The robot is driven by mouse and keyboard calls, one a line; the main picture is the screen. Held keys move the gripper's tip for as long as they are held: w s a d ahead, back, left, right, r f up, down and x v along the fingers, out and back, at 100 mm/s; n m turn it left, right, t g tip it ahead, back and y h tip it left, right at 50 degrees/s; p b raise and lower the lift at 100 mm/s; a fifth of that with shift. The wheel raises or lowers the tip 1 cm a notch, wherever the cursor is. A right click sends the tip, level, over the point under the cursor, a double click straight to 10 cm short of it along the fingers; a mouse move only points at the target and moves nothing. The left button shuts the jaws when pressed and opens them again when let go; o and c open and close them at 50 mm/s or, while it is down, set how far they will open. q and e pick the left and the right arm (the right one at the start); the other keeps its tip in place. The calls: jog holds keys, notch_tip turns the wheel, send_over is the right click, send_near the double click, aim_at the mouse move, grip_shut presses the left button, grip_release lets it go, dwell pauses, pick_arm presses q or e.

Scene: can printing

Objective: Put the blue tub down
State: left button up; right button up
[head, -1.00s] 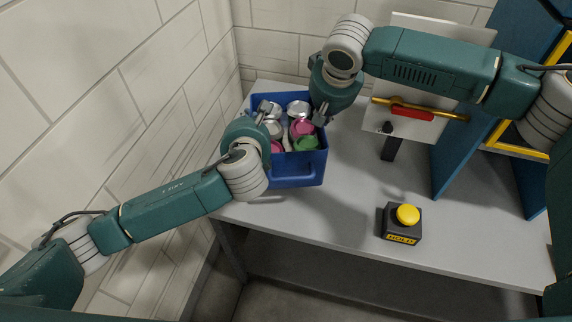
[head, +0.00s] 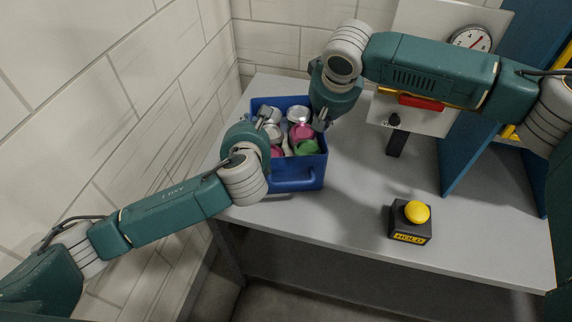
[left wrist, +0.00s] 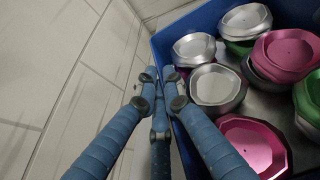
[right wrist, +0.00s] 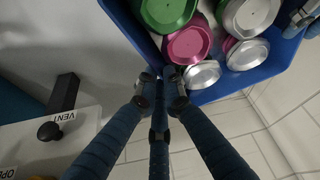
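The blue tub (head: 296,180) is at the left end of the grey table, full of silver, pink and green can pieces (head: 300,131). It also shows in the left wrist view (left wrist: 190,22) and the right wrist view (right wrist: 250,77). My left gripper (head: 266,116) has its fingers closed together at the tub's left wall. My right gripper (head: 322,119) has its fingers closed together at the right wall. The tub looks level between them. Its underside is hidden, so I cannot tell whether it touches the table.
The grey table (head: 350,210) has free room right of the tub. A yellow button on a dark HOLD box (head: 411,222) stands near the front edge. A dark lever (head: 396,140), pale panel and dial (head: 471,39) stand behind. The tiled wall (head: 130,100) is close on the left.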

pick_arm(q)
jog(key=o, duration=0.4)
jog(key=shift+a, duration=0.15)
pick_arm(e)
jog(key=o, duration=0.4)
jog(key=shift+d+r, duration=0.1)
jog(key=shift+d, duration=0.05)
pick_arm(q)
jog(key=shift+s+r, duration=0.1)
pick_arm(e)
jog(key=shift+s+r, duration=0.1)
jog(key=shift+s, duration=0.05)
pick_arm(q)
jog(key=v, duration=1.2)
pick_arm(e)
jog(key=v, duration=1.2)
